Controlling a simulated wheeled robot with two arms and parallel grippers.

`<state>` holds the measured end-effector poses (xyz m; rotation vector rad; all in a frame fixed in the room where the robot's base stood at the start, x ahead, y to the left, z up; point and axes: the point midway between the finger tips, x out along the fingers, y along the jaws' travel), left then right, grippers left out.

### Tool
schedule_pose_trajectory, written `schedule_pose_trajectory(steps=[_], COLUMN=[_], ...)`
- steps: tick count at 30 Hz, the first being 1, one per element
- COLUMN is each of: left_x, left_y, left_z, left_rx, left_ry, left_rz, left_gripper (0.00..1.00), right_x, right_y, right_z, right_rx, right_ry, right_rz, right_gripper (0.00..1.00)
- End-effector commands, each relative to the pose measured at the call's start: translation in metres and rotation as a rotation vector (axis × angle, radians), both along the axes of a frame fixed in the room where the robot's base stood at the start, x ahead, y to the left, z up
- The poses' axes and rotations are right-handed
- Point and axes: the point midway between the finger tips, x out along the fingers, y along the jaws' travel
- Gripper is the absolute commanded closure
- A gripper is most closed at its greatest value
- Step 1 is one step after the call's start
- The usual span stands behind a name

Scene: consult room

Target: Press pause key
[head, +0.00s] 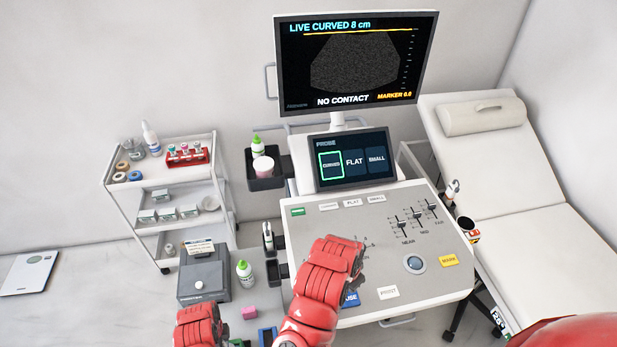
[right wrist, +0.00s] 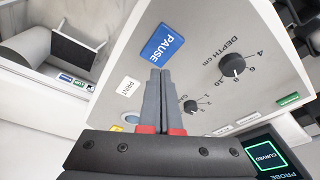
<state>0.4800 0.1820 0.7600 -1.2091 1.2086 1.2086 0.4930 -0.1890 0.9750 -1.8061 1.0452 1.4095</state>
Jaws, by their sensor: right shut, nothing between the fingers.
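The blue PAUSE key (head: 350,299) is on the lower front of the grey console panel (head: 455,225). In the head view my right arm partly covers it, and the right fingers are hidden. In the right wrist view the whole PAUSE key (right wrist: 162,42) shows, and my right gripper (right wrist: 160,75) is shut and empty. Its tips appear just short of the key's near edge; I cannot tell whether they touch it. The monitor (head: 350,62) reads LIVE CURVED 8 cm and NO CONTACT. My left gripper (head: 198,325) is at the bottom left, its fingers not visible.
The white PRINT key (head: 388,292) is beside the PAUSE key. A depth knob (right wrist: 232,65) and a smaller gain knob (right wrist: 190,106) are close to the right fingers. The trackball (head: 414,263) and sliders are on the right. A bed (head: 490,160) stands beyond.

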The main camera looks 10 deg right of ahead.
Motion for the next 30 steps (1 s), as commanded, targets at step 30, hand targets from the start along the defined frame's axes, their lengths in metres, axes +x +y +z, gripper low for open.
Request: schedule_pose_trajectory(steps=[30], left_x=[0.0], left_y=[0.0], left_z=[0.0], left_rx=[0.0], left_ry=[-0.001], left_rz=[0.0], left_gripper=[1.0], right_x=[0.001], right_y=[0.0], right_z=[-0.045], right_rx=[-0.002], right_ry=[-0.003], right_rz=[0.0], right_gripper=[1.0])
